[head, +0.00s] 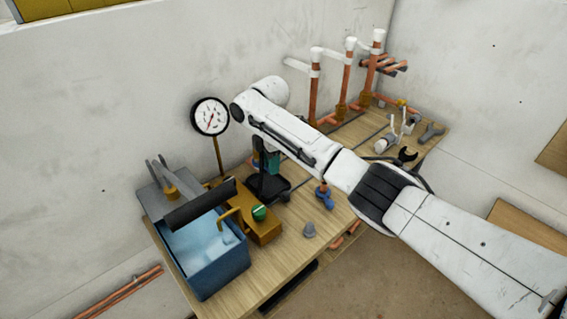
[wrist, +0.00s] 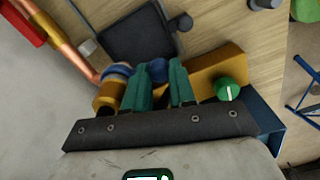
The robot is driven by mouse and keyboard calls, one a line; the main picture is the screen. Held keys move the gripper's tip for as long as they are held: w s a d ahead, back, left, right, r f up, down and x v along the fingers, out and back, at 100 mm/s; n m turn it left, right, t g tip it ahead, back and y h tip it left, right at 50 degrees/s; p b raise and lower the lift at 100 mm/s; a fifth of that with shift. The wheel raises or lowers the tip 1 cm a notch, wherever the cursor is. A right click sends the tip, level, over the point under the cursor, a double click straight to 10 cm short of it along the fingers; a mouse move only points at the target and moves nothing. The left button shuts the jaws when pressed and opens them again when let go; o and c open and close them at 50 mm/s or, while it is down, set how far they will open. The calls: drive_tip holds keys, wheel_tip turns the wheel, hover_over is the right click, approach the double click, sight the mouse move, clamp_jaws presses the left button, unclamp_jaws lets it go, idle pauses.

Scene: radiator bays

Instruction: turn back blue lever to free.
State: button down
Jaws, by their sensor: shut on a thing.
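In the wrist view, my gripper (wrist: 164,76) has two green fingers with a rounded blue part, seemingly the blue lever (wrist: 157,69), between them. The fingers are shut on it, and they hide most of its length, so its exact angle is unclear. A brass valve body (wrist: 106,97) with a blue ring (wrist: 117,71) stands just left of the fingers, at the end of a copper pipe (wrist: 70,52). In the head view, my gripper (head: 267,162) shows only as a bit of green behind the black stand, and I cannot make out the held lever there.
A black stand (head: 268,184), a brass block with a green knob (head: 259,212) and a blue water tank (head: 215,272) crowd the bench near my gripper. A pressure gauge (head: 210,116) rises behind. A separate blue handle (head: 325,198) and grey knob (head: 309,230) are nearer the front edge.

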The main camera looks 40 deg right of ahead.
drive_tip(key=shift+w+a+m+p, duration=0.15)
drive_tip(key=shift+a+m+p, duration=0.55)
drive_tip(key=shift+m, duration=0.65)
drive_tip(key=shift+w+a+m+p, duration=0.1)
drive_tip(key=shift+a+m+p, duration=0.55)
drive_tip(key=shift+m, duration=0.7)
drive_tip(key=shift+a, duration=0.15)
drive_tip(key=c, duration=1.2)
unclamp_jaws()
wheel_tip(320, 180, up, 11)
drive_tip(key=b, duration=0.1)
hover_over(261, 165)
drive_tip(key=s+a, duration=0.2)
drive_tip(key=s, duration=0.1)
drive_tip(key=shift+s, duration=0.2)
drive_tip(key=shift+f, duration=0.1)
